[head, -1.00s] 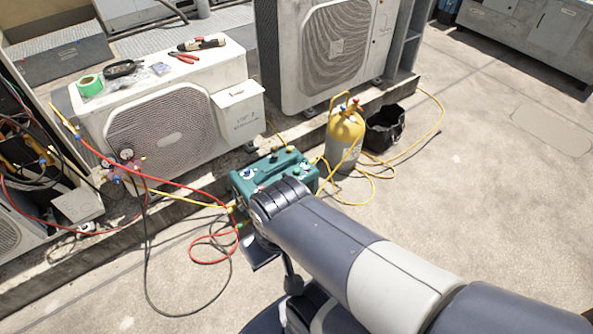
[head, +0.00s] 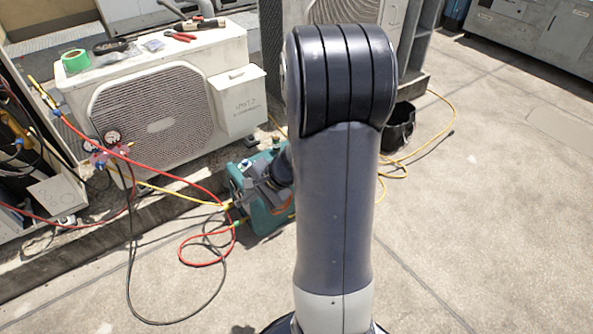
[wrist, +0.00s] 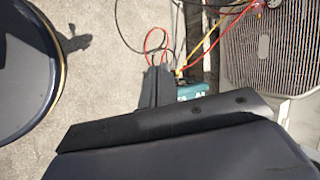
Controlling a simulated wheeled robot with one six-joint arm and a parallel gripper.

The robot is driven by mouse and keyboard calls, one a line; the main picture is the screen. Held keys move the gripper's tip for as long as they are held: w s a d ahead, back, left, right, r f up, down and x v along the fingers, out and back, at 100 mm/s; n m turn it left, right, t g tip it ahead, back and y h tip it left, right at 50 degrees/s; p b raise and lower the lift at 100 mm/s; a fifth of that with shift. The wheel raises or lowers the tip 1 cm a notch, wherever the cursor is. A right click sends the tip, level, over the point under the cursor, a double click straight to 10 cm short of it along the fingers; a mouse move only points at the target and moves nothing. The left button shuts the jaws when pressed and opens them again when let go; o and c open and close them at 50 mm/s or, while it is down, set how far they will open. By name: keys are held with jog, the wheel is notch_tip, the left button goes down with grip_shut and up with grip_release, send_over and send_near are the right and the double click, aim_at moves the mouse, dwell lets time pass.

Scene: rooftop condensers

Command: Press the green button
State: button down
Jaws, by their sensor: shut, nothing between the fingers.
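The teal machine (head: 262,217) stands on the ground in front of the condensers, partly hidden by my arm. In the wrist view only a small part of the teal machine (wrist: 196,92) shows, beside my gripper. I cannot make out a green button in either current view. My gripper (wrist: 158,72) is shut and empty, its fingers side by side. In the head view the gripper end is over the machine's left part, mostly behind my arm; whether it touches cannot be told.
A white condenser (head: 160,115) with tape and tools on top stands behind the machine. Red (head: 185,262), yellow and black hoses loop on the ground to its left. A black bucket (head: 402,128) stands at the right.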

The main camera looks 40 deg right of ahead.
jog(key=w+d+f+m+t+h+b, duration=0.1)
jog(key=d+f+m+b, duration=0.3)
jog(key=d+f, duration=0.5)
jog(key=w+d+f+m+t+h+b, duration=0.2)
jog(key=d+f+m+b, duration=0.3)
jog(key=d+f, duration=0.4)
notch_tip(320, 180, down, 7)
jog(key=shift+w+f+m, duration=0.1)
jog(key=shift+w+m, duration=0.65)
jog(key=shift+m, duration=0.05)
jog(key=shift+d, duration=0.1)
